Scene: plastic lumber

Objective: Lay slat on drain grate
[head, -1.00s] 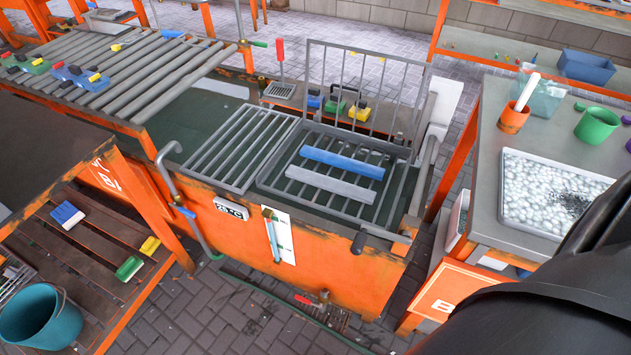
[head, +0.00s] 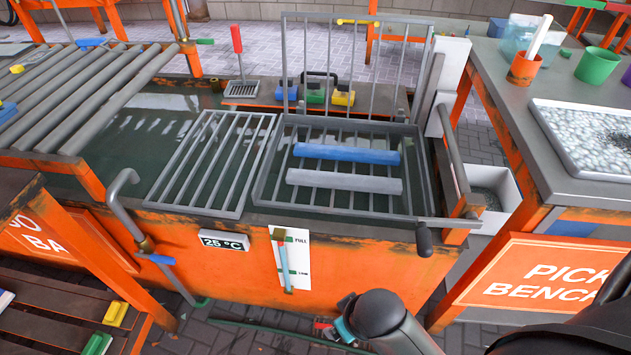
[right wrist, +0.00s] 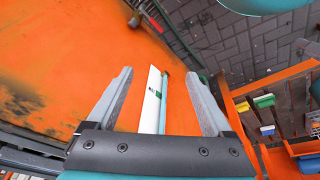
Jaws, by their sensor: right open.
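A blue slat (head: 346,153) and a light grey slat (head: 344,181) lie apart, roughly parallel, across the bars inside the square wire basket (head: 262,187) in the tank. The barred grate (head: 208,165), likely the drain grate, is directly left of the basket and is bare. My right gripper (right wrist: 160,85) is open and empty in the right wrist view. It faces the orange tank front, with a white gauge strip (right wrist: 152,100) seen between its fingers. In the head view my right arm is low in front of the tank, its fingers not clearly visible. My left gripper is not in view.
The basket's raised wire lid (head: 345,65) stands behind it. A handle (head: 424,238) sticks out at the front right. The pick bench (head: 525,130) is at right with a tray of white beads (head: 590,145). A roller rack (head: 80,90) is at left.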

